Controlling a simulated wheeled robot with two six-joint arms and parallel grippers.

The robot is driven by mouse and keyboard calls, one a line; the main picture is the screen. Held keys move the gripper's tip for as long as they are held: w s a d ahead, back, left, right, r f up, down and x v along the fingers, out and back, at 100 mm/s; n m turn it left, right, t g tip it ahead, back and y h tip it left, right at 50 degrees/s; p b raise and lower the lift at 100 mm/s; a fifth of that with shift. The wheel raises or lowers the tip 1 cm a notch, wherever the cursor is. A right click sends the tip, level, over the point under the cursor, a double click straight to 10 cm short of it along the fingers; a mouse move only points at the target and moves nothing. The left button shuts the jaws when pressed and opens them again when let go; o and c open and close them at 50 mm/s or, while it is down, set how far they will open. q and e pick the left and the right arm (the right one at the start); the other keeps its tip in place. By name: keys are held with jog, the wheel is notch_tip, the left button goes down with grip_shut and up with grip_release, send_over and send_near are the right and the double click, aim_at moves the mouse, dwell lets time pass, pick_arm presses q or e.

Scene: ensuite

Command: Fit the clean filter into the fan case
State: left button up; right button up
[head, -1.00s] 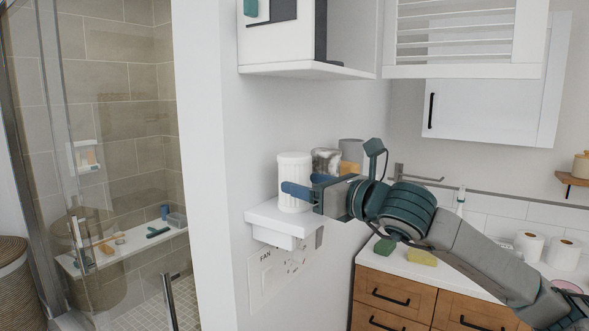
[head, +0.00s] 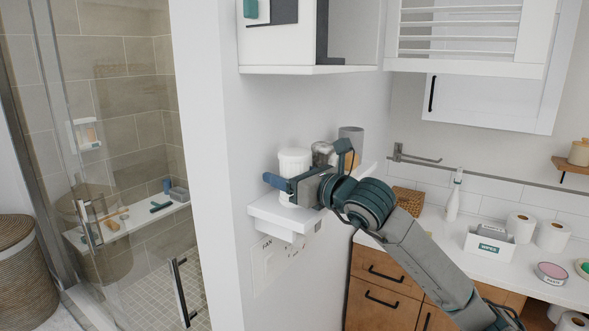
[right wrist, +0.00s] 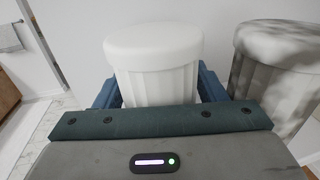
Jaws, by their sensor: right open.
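The clean filter (head: 294,160), a white ribbed cylinder with a round cap, stands upright on a small white wall shelf (head: 262,212). My right gripper (head: 291,184) is open, low around it. In the right wrist view the blue fingers lie on either side of the filter (right wrist: 153,65); whether they touch it I cannot tell. A grey-stained filter (head: 323,152) stands just behind and also shows in the right wrist view (right wrist: 283,60). A white open-fronted box (head: 305,70) above may be the fan case; I cannot be sure. My left gripper is out of view.
A grey cup (head: 352,140) stands farther back on the shelf. A wall plate marked FAN (head: 264,262) is below. The glass shower door (head: 120,200) is left. A counter with a wipes box (head: 489,243) and paper rolls (head: 553,236) is right. Space between shelf and upper box is clear.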

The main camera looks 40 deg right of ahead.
jog(key=shift+w, duration=0.1)
jog(key=c, duration=0.6)
jog(key=shift+r, duration=0.15)
jog(key=shift+c, duration=0.2)
